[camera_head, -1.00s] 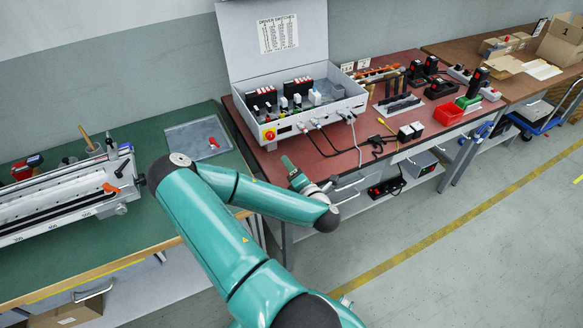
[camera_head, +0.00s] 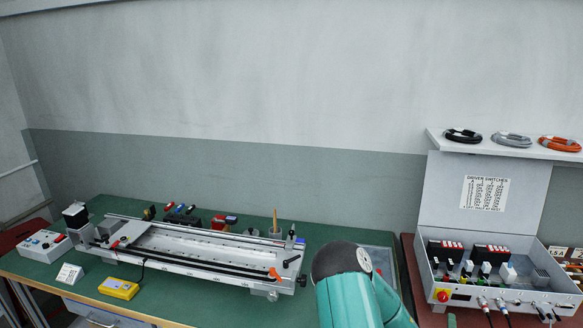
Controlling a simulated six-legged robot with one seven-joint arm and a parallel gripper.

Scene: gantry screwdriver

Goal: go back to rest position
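My teal arm (camera_head: 350,295) shows at the bottom centre of the head view, in front of the right end of the green bench. Its dark rounded joint is nearest the bench. My gripper is out of the picture, so its fingers and anything in them cannot be seen. The silver gantry (camera_head: 190,246) lies along the green bench (camera_head: 215,302), with an orange lever at its right end. No screwdriver can be made out clearly.
An open grey switch box (camera_head: 465,296) stands on the red bench at right. Coiled cables (camera_head: 512,139) lie on a shelf above it. A yellow device (camera_head: 118,288) and a grey control box (camera_head: 44,246) are on the green bench at left. The wall is close behind.

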